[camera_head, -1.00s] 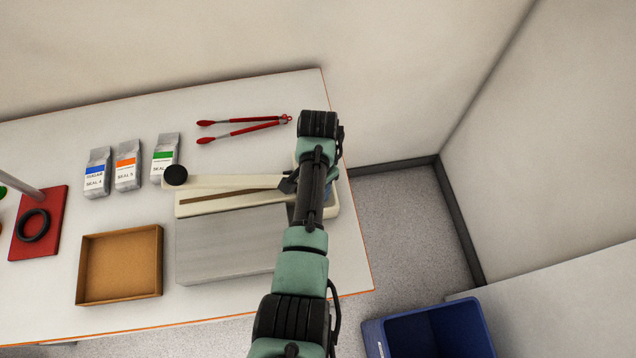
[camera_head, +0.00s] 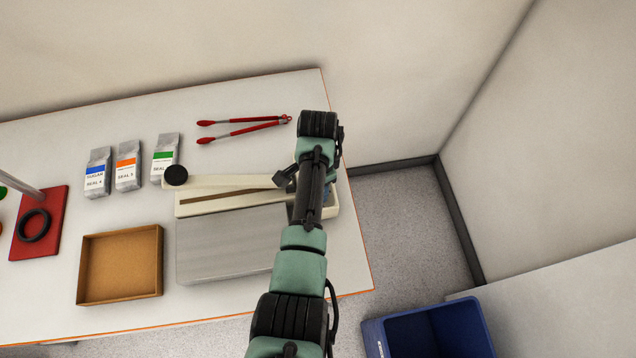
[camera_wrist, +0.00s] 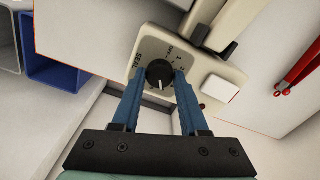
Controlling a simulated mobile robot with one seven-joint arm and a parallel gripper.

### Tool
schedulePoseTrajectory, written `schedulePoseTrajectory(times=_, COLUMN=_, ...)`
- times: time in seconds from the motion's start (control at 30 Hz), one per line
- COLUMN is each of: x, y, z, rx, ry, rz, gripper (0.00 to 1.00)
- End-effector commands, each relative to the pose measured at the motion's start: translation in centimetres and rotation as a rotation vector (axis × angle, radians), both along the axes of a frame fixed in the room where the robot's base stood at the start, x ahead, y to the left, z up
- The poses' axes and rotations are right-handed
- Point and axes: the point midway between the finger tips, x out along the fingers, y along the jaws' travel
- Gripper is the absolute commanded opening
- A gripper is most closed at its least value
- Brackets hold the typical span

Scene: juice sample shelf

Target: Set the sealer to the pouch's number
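The sealer (camera_head: 240,195) is cream, with a long arm raised at a slant and a black round end at its left. Its black dial knob (camera_wrist: 160,73) shows in the wrist view, with a white pointer mark toward the picture's bottom and small numbers around it. My gripper (camera_wrist: 160,78) has its blue fingers on either side of the knob, with small gaps visible; contact cannot be told. In the head view my arm hides the dial. Three pouches stand at the back left: blue-labelled (camera_head: 97,173), reading like "SEAL 4", orange-labelled (camera_head: 128,167) and green-labelled (camera_head: 164,158), their numbers unclear.
Red tongs (camera_head: 245,130) lie behind the sealer. A grey plate (camera_head: 225,248) lies in front of it, and a brown tray (camera_head: 120,265) left of that. A red base with a black ring (camera_head: 35,225) is far left. A blue bin (camera_head: 430,330) stands off the table.

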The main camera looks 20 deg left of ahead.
Motion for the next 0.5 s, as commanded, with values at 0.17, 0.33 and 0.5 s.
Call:
schedulePoseTrajectory(times=0.17, x=0.04, y=0.01, z=0.04, rx=0.0, ry=-0.001, rz=0.001, gripper=0.72)
schedulePoseTrajectory(times=0.33, x=-0.01, y=-0.01, z=0.0, rx=0.0, ry=0.0, rz=0.001, gripper=0.72)
schedulePoseTrajectory(times=0.5, x=0.01, y=0.01, z=0.31, rx=0.0, ry=0.0, rz=0.001, gripper=0.72)
